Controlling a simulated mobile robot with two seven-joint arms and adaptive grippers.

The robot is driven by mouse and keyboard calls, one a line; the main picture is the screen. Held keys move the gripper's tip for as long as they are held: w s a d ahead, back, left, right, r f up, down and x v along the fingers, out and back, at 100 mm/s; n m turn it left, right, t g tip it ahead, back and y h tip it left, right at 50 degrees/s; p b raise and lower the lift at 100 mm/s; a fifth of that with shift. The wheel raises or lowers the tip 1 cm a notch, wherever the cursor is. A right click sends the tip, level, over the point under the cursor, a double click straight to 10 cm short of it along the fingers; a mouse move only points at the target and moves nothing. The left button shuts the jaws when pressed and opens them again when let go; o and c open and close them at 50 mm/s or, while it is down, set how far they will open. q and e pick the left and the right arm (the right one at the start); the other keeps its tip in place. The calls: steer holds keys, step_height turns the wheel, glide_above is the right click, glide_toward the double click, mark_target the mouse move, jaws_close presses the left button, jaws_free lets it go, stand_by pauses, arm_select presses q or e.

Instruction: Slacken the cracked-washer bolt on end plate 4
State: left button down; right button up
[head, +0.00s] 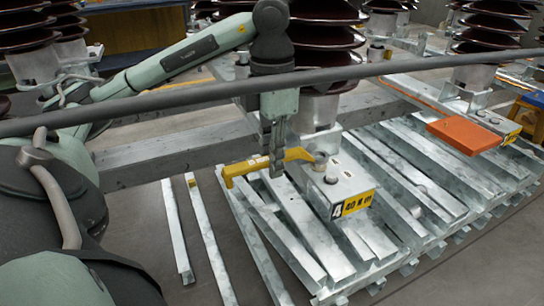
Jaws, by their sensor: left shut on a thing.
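Any crack is too small to see. My left gripper (276,170) points down and is shut on a yellow wrench (242,168) left of the plate. The wrench lies roughly level, with its right end at the bolt; I cannot tell whether it is seated around the head. My right gripper is not in view.
A grey bar (420,64) crosses the view in front of my left arm. Brown ribbed insulators (325,40) stand behind the plate. Galvanised beams (385,175) lie below. An orange case (466,134) rests at the right, near a yellow stand (530,115).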

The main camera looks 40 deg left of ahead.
arm_select(q)
steer(key=shift+f+b, duration=0.6)
steer(key=shift+f, duration=0.2)
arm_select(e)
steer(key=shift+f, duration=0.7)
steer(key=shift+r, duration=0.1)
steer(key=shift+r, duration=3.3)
arm_select(q)
steer(key=shift+w+d+n+p, duration=0.25)
steer(key=shift+d+n+p, duration=0.75)
steer(key=shift+d+n, duration=0.85)
steer(key=shift+w+d+n+p, duration=0.3)
steer(key=shift+d+n+p, duration=0.7)
steer(key=shift+d+n, duration=0.85)
steer(key=shift+w+d+n+p, duration=0.25)
steer(key=shift+d+n+p, duration=0.95)
steer(key=shift+n, duration=1.1)
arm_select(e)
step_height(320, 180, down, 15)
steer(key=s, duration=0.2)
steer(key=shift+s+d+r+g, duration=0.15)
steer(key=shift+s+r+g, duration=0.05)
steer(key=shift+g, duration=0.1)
arm_select(q)
steer(key=shift+d+r, duration=0.2)
steer(key=shift+r, duration=0.95)
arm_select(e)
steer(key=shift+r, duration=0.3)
